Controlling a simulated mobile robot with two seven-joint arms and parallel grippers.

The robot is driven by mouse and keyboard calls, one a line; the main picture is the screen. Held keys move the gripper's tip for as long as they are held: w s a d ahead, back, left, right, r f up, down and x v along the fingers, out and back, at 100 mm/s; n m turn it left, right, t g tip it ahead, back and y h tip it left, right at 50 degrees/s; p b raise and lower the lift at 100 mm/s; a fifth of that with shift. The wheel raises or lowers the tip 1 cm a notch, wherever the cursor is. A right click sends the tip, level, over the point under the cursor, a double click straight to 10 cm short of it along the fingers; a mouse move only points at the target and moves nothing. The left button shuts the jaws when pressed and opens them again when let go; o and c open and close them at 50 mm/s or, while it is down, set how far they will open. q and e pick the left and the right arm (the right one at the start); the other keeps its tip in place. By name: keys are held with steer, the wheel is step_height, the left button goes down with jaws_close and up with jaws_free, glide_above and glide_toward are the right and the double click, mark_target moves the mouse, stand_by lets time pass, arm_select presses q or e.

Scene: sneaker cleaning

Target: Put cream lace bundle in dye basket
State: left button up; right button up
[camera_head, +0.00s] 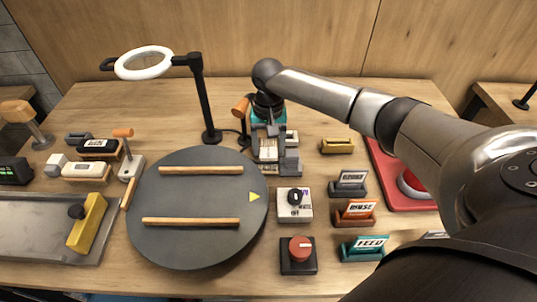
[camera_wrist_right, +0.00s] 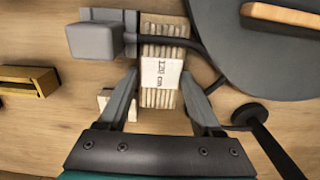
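The cream lace bundle (camera_wrist_right: 160,75), a ribbed pale strip with a white "120 cm" label, lies lengthwise between the fingers of my right gripper (camera_wrist_right: 160,82) in the wrist view. The fingers are apart, one at each side of the bundle; any contact is hard to tell. In the head view the bundle (camera_head: 268,151) is partly hidden below the right gripper (camera_head: 268,130), behind the turntable. I cannot identify a dye basket in either view. My left gripper is out of view.
A dark round turntable (camera_head: 190,195) with two wooden bars fills the centre. A ring lamp (camera_head: 143,63) on a black post (camera_head: 204,100) stands close left of the right gripper. A grey block (camera_wrist_right: 93,42) sits beside the bundle. A yellow holder (camera_head: 338,145) lies to the right.

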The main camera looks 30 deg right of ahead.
mark_target(268, 150)
steer(key=c, duration=0.8)
step_height(268, 150, up, 20)
steer(key=p, duration=0.4)
steer(key=shift+p, duration=0.35)
jaws_close()
steer(key=s+a+f+n+b, duration=0.1)
steer(key=s+a+n, duration=0.5)
steer(key=s+a, duration=0.6)
steer(key=shift+a+f+b, duration=0.2)
steer(key=shift+f+b, duration=0.05)
steer(key=shift+b, duration=0.4)
